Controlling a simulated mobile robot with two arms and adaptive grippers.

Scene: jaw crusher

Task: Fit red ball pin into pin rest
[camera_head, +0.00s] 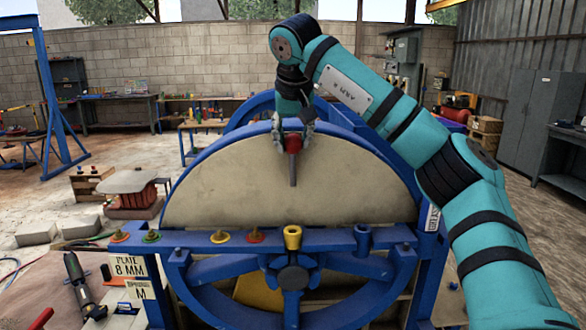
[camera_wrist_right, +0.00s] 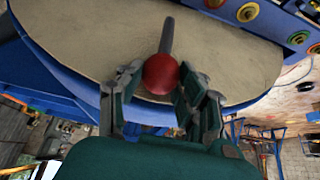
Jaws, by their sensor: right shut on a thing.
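The red ball pin (camera_head: 293,143) has a red ball on top and a grey shaft pointing down. My right gripper (camera_head: 293,136) is shut on its ball, in front of the beige half-round panel. In the right wrist view the red ball (camera_wrist_right: 160,75) sits between the fingers, with the shaft pointing away. Below, on the blue crossbar (camera_head: 190,244), stand a yellow cup (camera_head: 292,238) and a blue cup (camera_head: 362,236). The pin's tip is above the yellow cup and apart from it. I cannot tell which fitting is the pin rest. My left gripper is out of view.
The crossbar's left part carries orange (camera_head: 120,236), green (camera_head: 151,236), yellow (camera_head: 220,237) and red (camera_head: 255,236) ring fittings. A blue spoked wheel (camera_head: 215,300) lies below the bar. A dark hand tool (camera_head: 78,280) is at the lower left. Space in front of the panel looks clear.

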